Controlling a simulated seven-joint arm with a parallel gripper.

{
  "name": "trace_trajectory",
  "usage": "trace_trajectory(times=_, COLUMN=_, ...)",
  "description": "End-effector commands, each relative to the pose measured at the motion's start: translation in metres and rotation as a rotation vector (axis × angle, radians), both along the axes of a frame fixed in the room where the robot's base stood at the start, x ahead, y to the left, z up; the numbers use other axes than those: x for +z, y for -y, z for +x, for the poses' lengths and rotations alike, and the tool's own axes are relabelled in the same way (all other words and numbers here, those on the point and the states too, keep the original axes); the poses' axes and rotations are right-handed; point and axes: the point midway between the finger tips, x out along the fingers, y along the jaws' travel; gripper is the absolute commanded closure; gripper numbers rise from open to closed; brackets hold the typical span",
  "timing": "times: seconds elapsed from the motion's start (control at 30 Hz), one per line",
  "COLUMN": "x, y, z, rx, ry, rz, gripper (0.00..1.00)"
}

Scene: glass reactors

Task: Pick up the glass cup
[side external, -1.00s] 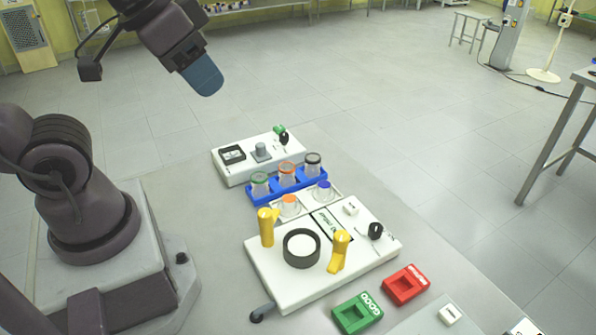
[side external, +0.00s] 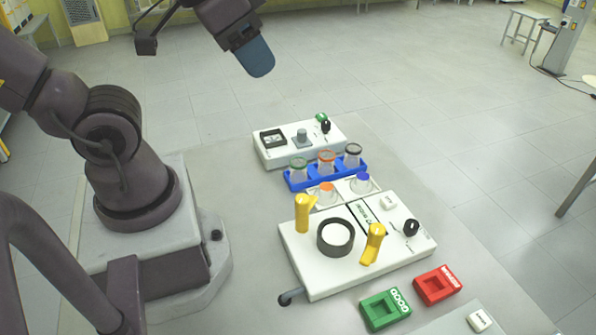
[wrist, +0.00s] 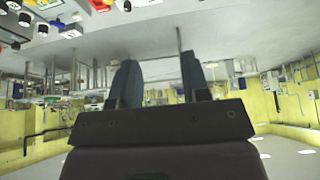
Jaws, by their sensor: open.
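Several small clear glass cups stand on the bench in the side external view. A green-rimmed cup (side external: 298,168), an orange-rimmed cup (side external: 326,161) and a dark-rimmed cup (side external: 352,155) sit in the blue rack (side external: 309,183). In front of them, a cup with an orange top (side external: 326,194) and one with a purple top (side external: 362,183) stand on a white holder. I cannot tell which cup the task names. My gripper (side external: 261,66) is high above and behind the bench, apart from all cups. In the wrist view its two blue fingers (wrist: 158,88) are apart with nothing between them.
A white device with yellow handles (side external: 355,247) stands before the cups, and another white device (side external: 299,140) behind. A green block (side external: 385,311) and a red block (side external: 437,286) lie at the front. The bench beside the rack is clear at left.

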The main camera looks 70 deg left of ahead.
Motion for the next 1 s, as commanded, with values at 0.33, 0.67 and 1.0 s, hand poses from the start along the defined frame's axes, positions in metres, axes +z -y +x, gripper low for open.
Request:
trace_trajectory(times=0.33, x=0.0, y=0.0, z=0.0, rx=0.0, ry=0.0, rz=0.0, gripper=0.57)
trace_trajectory(times=0.67, x=0.0, y=0.0, z=0.0, rx=0.0, ry=0.0, rz=0.0, gripper=0.29)
trace_trajectory(times=1.0, x=-0.034, y=-0.009, z=0.014, rx=0.039, ry=-0.179, rz=-0.027, gripper=0.29)
